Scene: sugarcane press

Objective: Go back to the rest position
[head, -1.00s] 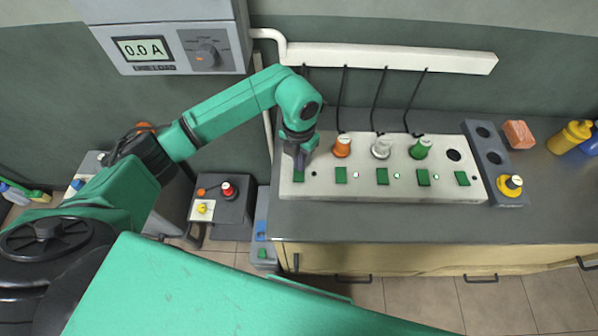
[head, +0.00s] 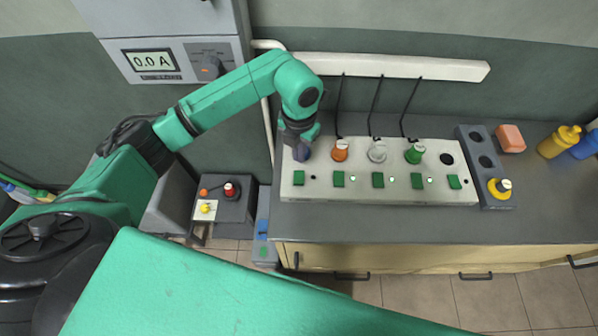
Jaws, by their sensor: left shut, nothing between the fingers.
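My left gripper (head: 300,146) is above the back left end of the white panel (head: 330,196), beside the orange plug (head: 340,150). Its fingers are shut. A purple thing (head: 302,154) shows right at the fingertips, partly hidden by the gripper. The leftmost green switch (head: 299,178) lies in front of the gripper, apart from it. My right gripper is out of view.
A grey plug (head: 377,151) and a green plug (head: 414,153) stand on the panel, with cables behind them. A dark holder (head: 478,146) with a yellow plug (head: 499,188) is at the right. A meter box (head: 152,60) hangs behind my left arm. The bench front is clear.

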